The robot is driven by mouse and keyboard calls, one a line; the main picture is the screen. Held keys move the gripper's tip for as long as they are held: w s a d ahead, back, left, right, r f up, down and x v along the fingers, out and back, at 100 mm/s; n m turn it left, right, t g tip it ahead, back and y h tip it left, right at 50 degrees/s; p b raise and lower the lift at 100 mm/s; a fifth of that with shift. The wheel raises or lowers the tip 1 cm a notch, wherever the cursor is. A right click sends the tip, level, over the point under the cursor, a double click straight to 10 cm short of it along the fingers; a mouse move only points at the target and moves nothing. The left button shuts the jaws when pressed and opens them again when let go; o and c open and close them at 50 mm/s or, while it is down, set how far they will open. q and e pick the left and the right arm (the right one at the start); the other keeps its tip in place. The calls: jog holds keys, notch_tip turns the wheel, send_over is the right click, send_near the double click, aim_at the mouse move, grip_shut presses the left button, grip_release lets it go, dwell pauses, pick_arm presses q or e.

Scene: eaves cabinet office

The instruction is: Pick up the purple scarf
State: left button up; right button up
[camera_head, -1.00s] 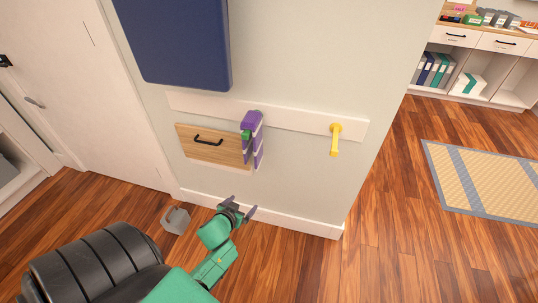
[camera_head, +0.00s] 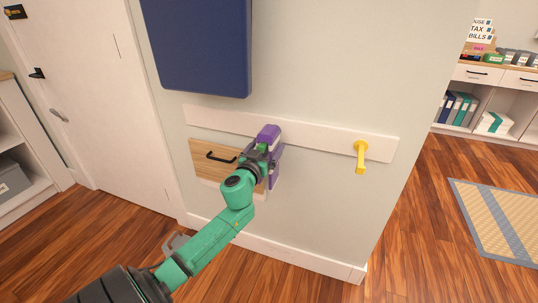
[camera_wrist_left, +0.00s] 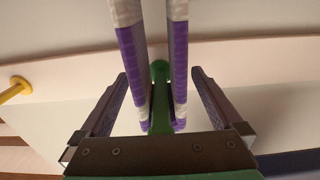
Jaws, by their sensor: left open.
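The purple scarf (camera_head: 268,133), with white bands, hangs on the wall rail (camera_head: 318,141). Its lower part is partly hidden behind my left gripper (camera_head: 263,152) in the head view. In the left wrist view two hanging lengths of the scarf (camera_wrist_left: 132,62) show between the spread fingers of the left gripper (camera_wrist_left: 160,85). The fingers are open, with gaps on both sides of the scarf. A green peg (camera_wrist_left: 160,70) shows between the two lengths. My right gripper is not in view.
A yellow peg (camera_head: 361,157) sticks out of the rail to the right. A wooden drawer front with a black handle (camera_head: 221,157) is just left of the scarf. A dark blue panel (camera_head: 205,45) is above.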

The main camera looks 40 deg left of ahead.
pick_arm(q)
jog(key=shift+x, duration=0.9)
jog(key=shift+f, duration=0.1)
jog(key=shift+c, duration=0.6)
jog(key=c, duration=1.4)
jog(key=shift+s+d, duration=0.1)
